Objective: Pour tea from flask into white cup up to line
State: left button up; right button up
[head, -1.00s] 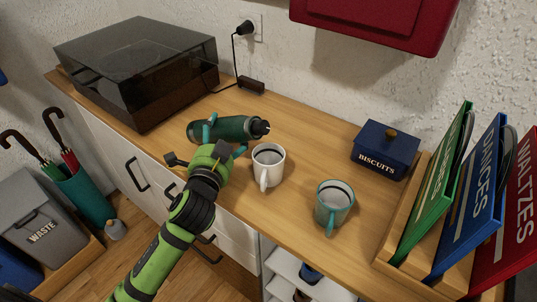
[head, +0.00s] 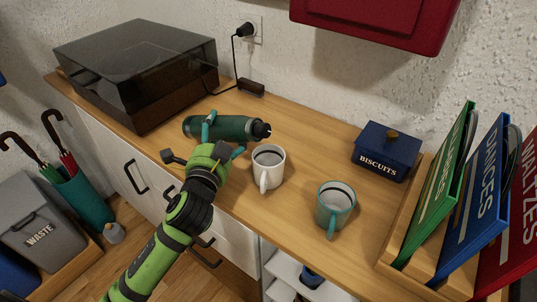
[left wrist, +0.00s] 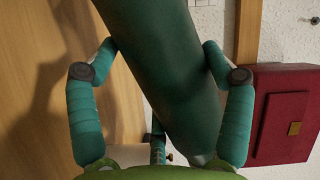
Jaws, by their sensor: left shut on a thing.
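The dark green flask (head: 222,128) is held nearly level above the wooden top, its dark open-looking end toward the right. My left gripper (head: 222,140) is shut on its body; the left wrist view shows a finger on either side of the flask (left wrist: 165,70). The white cup (head: 268,165) stands upright just right of the gripper, its handle toward the front. The flask's mouth is behind and slightly left of the cup's rim. My right gripper is not in view.
A teal mug (head: 335,205) stands right of the white cup. A record player (head: 140,70) fills the left back.

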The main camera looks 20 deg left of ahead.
pick_arm(q)
jog(key=shift+r+m, duration=0.25)
jog(key=shift+m, duration=0.05)
jog(key=shift+r, duration=0.1)
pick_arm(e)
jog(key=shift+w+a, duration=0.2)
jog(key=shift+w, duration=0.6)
pick_arm(q)
jog(key=shift+r, duration=0.2)
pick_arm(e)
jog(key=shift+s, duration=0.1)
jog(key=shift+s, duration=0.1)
pick_arm(q)
jog(key=shift+d+r+m+t, duration=0.1)
jog(key=shift+m+t, duration=0.2)
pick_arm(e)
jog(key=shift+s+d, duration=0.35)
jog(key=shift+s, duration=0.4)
pick_arm(q)
jog(key=shift+r, duration=0.1)
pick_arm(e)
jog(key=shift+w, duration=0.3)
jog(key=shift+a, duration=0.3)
